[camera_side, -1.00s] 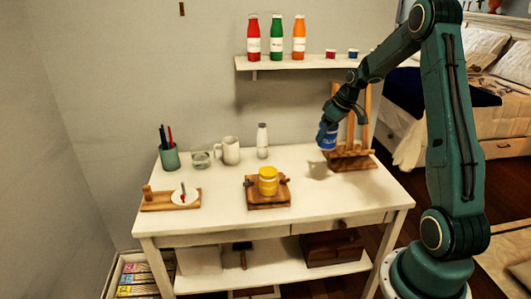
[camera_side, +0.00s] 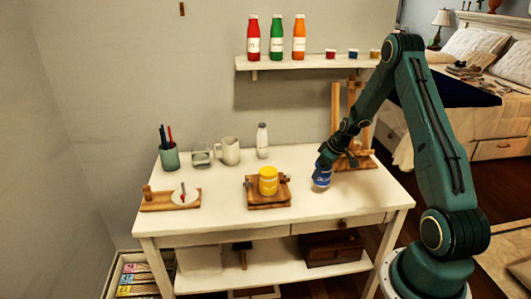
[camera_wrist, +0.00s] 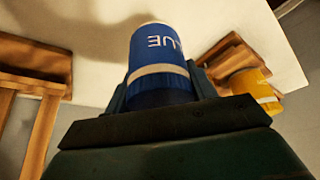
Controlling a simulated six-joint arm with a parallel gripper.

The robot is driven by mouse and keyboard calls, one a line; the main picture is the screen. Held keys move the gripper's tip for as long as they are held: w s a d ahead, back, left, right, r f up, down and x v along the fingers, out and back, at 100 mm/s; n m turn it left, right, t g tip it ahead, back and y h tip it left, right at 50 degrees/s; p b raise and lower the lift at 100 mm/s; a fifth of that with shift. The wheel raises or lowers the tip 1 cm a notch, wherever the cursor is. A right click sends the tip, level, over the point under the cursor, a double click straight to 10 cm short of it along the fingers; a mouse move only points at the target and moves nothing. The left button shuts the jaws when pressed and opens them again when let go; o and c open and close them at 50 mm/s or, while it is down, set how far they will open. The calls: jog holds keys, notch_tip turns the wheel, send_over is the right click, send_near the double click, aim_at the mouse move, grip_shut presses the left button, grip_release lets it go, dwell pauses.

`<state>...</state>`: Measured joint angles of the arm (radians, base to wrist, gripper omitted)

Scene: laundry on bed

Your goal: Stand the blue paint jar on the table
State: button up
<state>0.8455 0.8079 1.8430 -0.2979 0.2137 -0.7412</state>
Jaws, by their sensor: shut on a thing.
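The blue paint jar (camera_side: 321,175) is in my gripper (camera_side: 324,163), near the right part of the white table (camera_side: 225,215) in the side view. The jar leans slightly, and its base is at or just above the tabletop; I cannot tell whether it touches. In the wrist view the blue jar (camera_wrist: 158,65) fills the middle, with lettering and a pale band. My gripper (camera_wrist: 158,95) is shut on it, one finger on each side.
A yellow jar (camera_side: 268,181) sits on a wooden stand left of my gripper. A wooden easel (camera_side: 353,160) stands close behind it. A mug (camera_side: 228,151), a white bottle (camera_side: 262,140) and a pen cup (camera_side: 169,157) are at the back. The table's front right is clear.

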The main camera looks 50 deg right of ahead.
aim_at(320, 179)
jog(key=shift+f, duration=0.2)
jog(key=shift+f, duration=2)
jog(key=shift+f, duration=0.15)
jog(key=o, duration=1.1)
jog(key=shift+o, duration=0.2)
jog(key=v, duration=1.2)
